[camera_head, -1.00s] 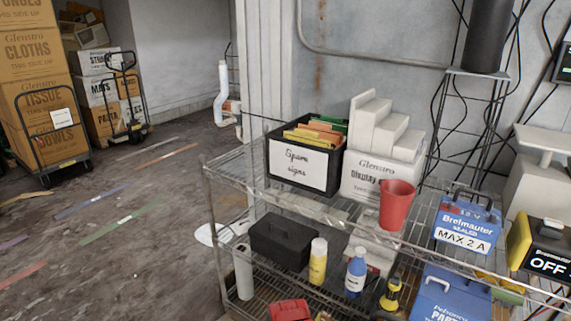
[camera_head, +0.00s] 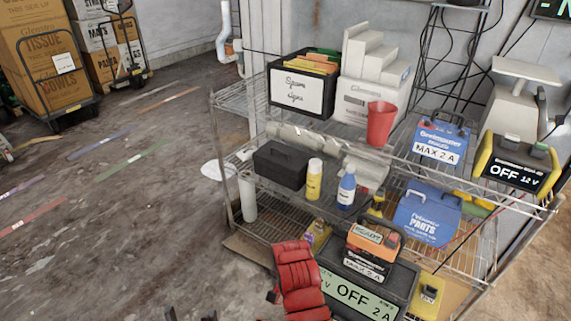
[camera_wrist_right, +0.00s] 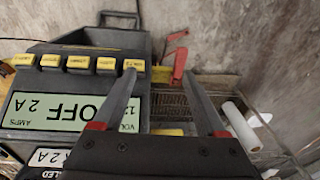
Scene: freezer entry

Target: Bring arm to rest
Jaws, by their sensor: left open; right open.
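My left gripper (camera_head: 190,315) shows only as dark finger tips at the bottom edge of the head view, apart and with nothing seen between them; the rest of that arm is out of frame. My right gripper (camera_wrist_right: 160,78) fills the front of the right wrist view. Its two dark fingers, with red parts near their bases, stand apart and hold nothing. The right finger is near a red lever-like piece (camera_wrist_right: 179,62). The left finger overlaps the charger unit (camera_wrist_right: 70,100) in the picture; I cannot tell whether they touch.
A wire shelf rack (camera_head: 235,95) carries a spare-signs box (camera_head: 297,90), a red cup (camera_head: 381,123) and blue cases (camera_head: 427,215). The floor at left (camera_head: 110,220) is mostly clear.

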